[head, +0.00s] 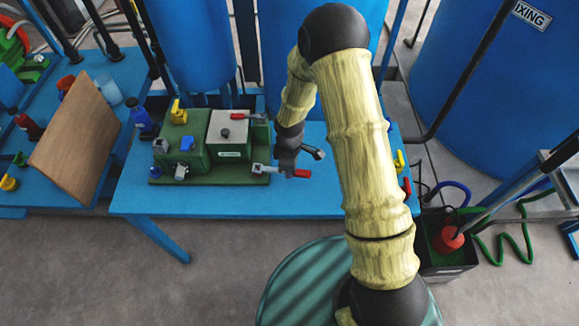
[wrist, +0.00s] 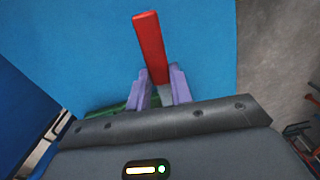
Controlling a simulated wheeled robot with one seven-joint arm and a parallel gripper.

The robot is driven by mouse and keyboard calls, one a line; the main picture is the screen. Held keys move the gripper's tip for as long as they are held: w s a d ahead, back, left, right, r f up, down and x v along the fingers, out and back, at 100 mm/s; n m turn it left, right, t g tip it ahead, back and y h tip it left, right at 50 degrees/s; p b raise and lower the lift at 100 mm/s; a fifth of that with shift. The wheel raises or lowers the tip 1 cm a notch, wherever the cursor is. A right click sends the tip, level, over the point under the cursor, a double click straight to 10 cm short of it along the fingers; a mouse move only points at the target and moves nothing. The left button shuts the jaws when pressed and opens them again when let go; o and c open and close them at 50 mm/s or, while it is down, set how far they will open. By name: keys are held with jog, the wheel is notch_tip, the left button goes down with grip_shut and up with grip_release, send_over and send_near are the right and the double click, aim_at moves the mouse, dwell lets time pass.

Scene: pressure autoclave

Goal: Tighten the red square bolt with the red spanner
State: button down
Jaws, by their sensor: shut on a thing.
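My gripper (head: 285,168) is shut on the red spanner, whose red handle (head: 300,173) points right over the blue table in the head view. Its grey head (head: 261,169) points left, over the right end of the green baseplate (head: 215,178). In the wrist view the red handle (wrist: 151,45) stands out between my purple fingers (wrist: 160,92). A small red piece (head: 238,116) is on the back of the grey-topped box (head: 222,124); I cannot tell whether it is the square bolt. I cannot tell whether the spanner head touches anything.
Blue, yellow and grey fittings (head: 187,144) stand on the green block at the left. A blue bottle (head: 143,118) is beside it. Blue tanks (head: 190,45) rise behind the table. A yellow piece (head: 399,160) is at the table's right edge. The table front (head: 220,200) is clear.

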jog(key=shift+f+b, duration=0.75)
jog(key=shift+f, duration=0.35)
jog(key=c, duration=1.2)
grip_release()
jog(key=shift+o, duration=0.2)
jog(key=shift+r, duration=0.15)
notch_tip(320, 180, up, 17)
jog(key=p, duration=0.1)
